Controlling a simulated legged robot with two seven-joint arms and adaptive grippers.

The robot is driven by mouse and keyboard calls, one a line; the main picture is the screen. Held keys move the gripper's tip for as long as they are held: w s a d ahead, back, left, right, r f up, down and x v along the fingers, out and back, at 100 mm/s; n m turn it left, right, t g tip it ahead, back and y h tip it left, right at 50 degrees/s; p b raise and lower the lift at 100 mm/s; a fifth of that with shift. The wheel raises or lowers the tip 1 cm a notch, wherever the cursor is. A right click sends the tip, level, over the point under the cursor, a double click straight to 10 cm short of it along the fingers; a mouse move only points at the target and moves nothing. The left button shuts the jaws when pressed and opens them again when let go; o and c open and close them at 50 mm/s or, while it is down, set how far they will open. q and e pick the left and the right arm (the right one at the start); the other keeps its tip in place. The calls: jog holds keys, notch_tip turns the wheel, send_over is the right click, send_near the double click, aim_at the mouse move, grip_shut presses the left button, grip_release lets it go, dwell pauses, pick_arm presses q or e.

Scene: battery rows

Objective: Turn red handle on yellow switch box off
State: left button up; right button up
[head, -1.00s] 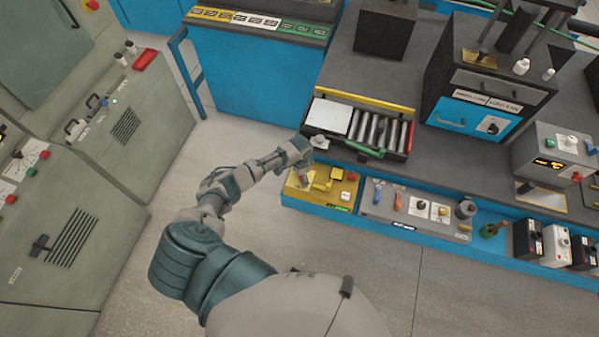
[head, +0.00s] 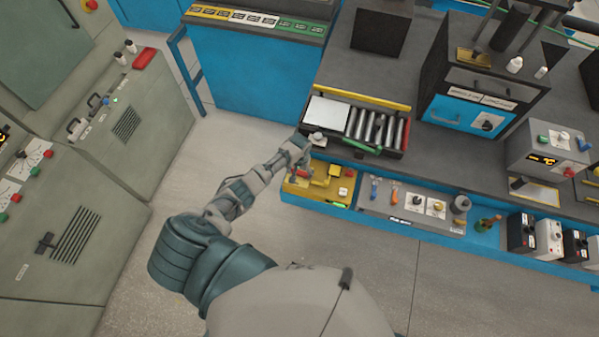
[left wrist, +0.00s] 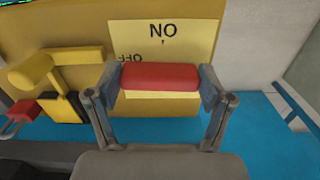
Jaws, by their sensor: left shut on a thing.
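The yellow switch box (head: 318,189) sits at the left end of the low blue shelf in the head view. Its yellow face (left wrist: 160,128) fills much of the left wrist view. A pale yellow label (left wrist: 190,42) there reads ON and OFF upside down. The red handle (left wrist: 160,76) lies across the label's lower part, close to the word OFF. My left gripper (left wrist: 159,80) is shut on the red handle, one finger at each end. In the head view my left gripper (head: 302,164) is at the box's left side, and the handle is hard to make out. My right gripper is not in view.
A tray of metal rollers (head: 374,132) stands just behind the box. A panel with blue and orange levers (head: 405,205) is to its right. In the left wrist view, a yellow knobbed part (left wrist: 35,72) and a red padlock (left wrist: 20,115) are left of my fingers. Grey cabinets (head: 75,225) stand left.

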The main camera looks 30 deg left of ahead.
pick_arm(q)
jog(key=shift+w+r+n, duration=0.35)
jog(key=shift+w+n, duration=0.1)
jog(key=shift+n, duration=0.05)
jog(key=o, duration=0.9)
jog(key=shift+o, duration=0.8)
jog(key=shift+s+f, duration=0.15)
jog(key=shift+f, duration=0.05)
notch_tip(320, 180, up, 12)
jog(key=shift+a+f, duration=0.1)
